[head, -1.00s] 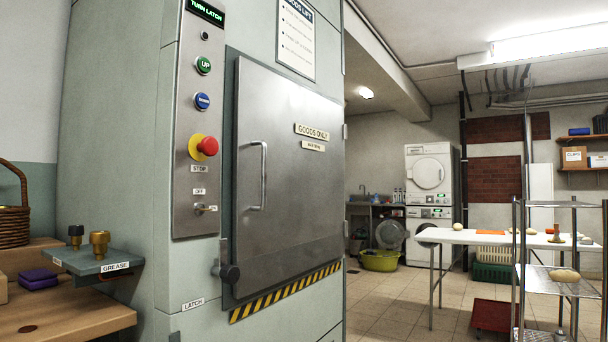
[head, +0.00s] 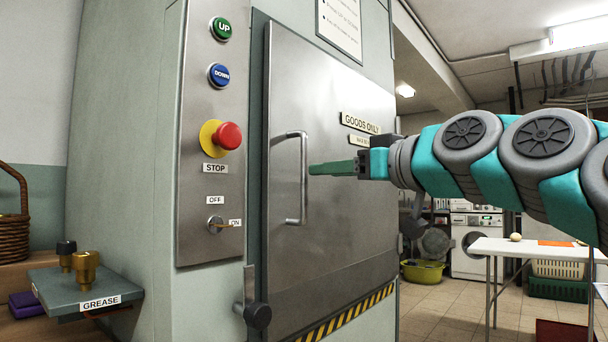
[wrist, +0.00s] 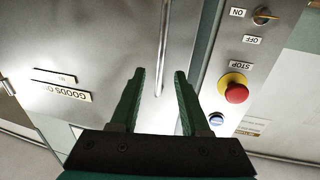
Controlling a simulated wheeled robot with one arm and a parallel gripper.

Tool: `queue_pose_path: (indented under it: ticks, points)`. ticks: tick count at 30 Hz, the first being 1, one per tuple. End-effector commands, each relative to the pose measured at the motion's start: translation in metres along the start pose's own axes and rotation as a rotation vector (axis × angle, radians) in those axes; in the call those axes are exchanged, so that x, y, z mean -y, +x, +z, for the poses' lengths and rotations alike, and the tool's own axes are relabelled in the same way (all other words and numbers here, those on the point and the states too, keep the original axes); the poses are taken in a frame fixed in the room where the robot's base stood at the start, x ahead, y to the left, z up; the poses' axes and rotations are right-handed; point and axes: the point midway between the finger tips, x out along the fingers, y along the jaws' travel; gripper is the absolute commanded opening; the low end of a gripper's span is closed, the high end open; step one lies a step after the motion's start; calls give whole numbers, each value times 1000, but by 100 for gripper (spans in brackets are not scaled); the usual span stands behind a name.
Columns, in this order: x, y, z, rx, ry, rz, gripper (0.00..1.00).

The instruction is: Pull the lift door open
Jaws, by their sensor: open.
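The lift door (head: 320,235) is a flat steel panel that looks shut in its frame. Its handle (head: 303,180) is an upright metal bar on the door's left side. My gripper (head: 312,170) reaches in from the right, its green fingers pointing at the handle. In the wrist view my gripper (wrist: 158,75) is open, and the handle (wrist: 163,50) shows between and beyond the fingertips. It is not gripped; I cannot tell the exact gap. The dark latch knob (head: 258,316) sits at the door's lower left, with an upright lever above it.
The control panel (head: 213,140) left of the door carries buttons, a red stop knob (head: 228,136) and a key switch (head: 215,224). A grease shelf (head: 85,290) juts out at lower left.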

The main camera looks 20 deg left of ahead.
Motion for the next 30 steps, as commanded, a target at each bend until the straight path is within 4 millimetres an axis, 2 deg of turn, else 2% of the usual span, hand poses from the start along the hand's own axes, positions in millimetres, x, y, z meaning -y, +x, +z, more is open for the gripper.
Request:
queue_pose_path:
  ticks: [16, 21, 27, 30]
  points:
    - [1, 67, 1, 4, -1, -1, 46]
    - [2, 75, 1, 4, -1, -1, 46]
    - [1, 74, 1, 3, -1, -1, 46]
    - [1, 74, 1, 3, -1, -1, 35]
